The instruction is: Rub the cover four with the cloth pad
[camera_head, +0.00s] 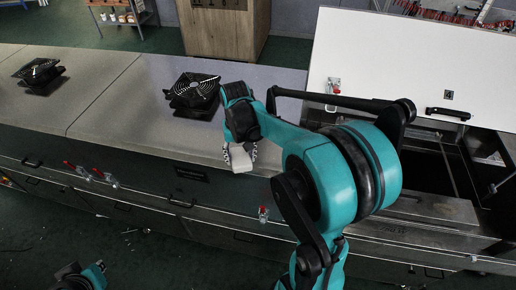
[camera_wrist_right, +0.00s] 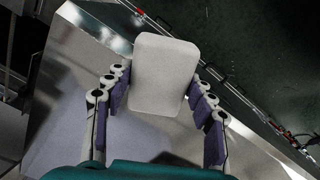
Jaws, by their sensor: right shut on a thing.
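The cloth pad (camera_head: 240,158) is a small pale block with rounded corners. My right gripper (camera_head: 238,148) is shut on it, above the front edge of the grey machine top. In the right wrist view the pad (camera_wrist_right: 165,75) sits upright between the two padded fingers. Grey flat cover panels (camera_head: 150,100) form the machine top, with a seam between them. A white cover (camera_head: 400,70) stands raised at the right.
A black fan (camera_head: 195,90) stands on the panel just behind my right gripper, and another (camera_head: 40,72) at the far left. Red-handled clamps (camera_head: 90,172) line the front side. An open bay (camera_head: 425,165) lies at the right. The panel between the fans is clear.

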